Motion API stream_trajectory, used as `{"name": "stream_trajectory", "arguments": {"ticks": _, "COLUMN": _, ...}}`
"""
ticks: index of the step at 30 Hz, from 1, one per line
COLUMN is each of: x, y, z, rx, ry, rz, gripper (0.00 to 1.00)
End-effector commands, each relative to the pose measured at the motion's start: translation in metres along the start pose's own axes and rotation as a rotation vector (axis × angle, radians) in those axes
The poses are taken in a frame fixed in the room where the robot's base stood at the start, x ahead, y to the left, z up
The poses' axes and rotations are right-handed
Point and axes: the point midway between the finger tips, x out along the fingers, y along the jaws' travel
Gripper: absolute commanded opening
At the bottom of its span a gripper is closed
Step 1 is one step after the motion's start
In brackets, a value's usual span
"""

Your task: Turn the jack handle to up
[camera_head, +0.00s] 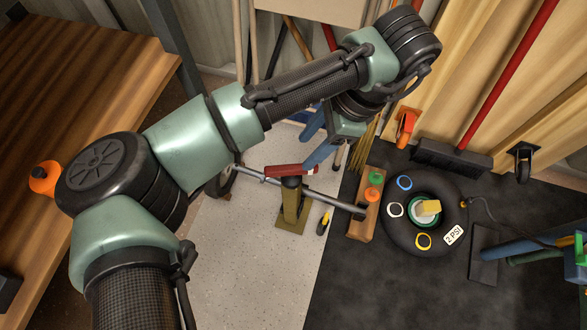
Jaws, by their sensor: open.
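A jack (291,212) with an olive-gold post and base stands on the pale speckled floor panel. A long grey bar (325,193) with a dark right end crosses at its top, slanting down to the right. A red piece (284,171) lies over the post's dark head; I cannot tell whether the red piece or the bar is the handle. My gripper (305,151) has blue fingers, spread open and empty just above and right of the red piece. The lower finger is close to the red piece; contact is unclear.
A black tyre tube (447,189) with coloured rings lies right of the jack, beside a wooden block (360,226) with coloured knobs. A black-headed broom (450,158) leans behind. A wooden bench (95,75) fills the left. Pale floor in front of the jack is clear.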

Motion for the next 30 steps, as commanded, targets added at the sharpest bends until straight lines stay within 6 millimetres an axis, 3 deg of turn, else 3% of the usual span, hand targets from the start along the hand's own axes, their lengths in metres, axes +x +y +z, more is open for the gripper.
{"name": "stream_trajectory", "arguments": {"ticks": 1, "x": 0.017, "y": 0.0, "z": -0.003, "rx": 0.0, "ry": 0.001, "rz": 0.001, "gripper": 0.53}}
{"name": "stream_trajectory", "arguments": {"ticks": 3, "x": 0.03, "y": 0.0, "z": -0.003, "rx": -0.001, "ry": -0.001, "rz": -0.001, "gripper": 0.53}}
{"name": "stream_trajectory", "arguments": {"ticks": 12, "x": 0.077, "y": 0.0, "z": -0.002, "rx": 0.002, "ry": 0.0, "rz": -0.001, "gripper": 0.53}}
{"name": "stream_trajectory", "arguments": {"ticks": 18, "x": 0.089, "y": 0.0, "z": -0.001, "rx": 0.003, "ry": 0.0, "rz": -0.002, "gripper": 0.53}}
{"name": "stream_trajectory", "arguments": {"ticks": 28, "x": 0.089, "y": 0.0, "z": 0.0, "rx": 0.003, "ry": 0.0, "rz": -0.002, "gripper": 0.53}}
{"name": "stream_trajectory", "arguments": {"ticks": 30, "x": 0.089, "y": 0.0, "z": 0.0, "rx": 0.003, "ry": 0.0, "rz": -0.002, "gripper": 0.4}}
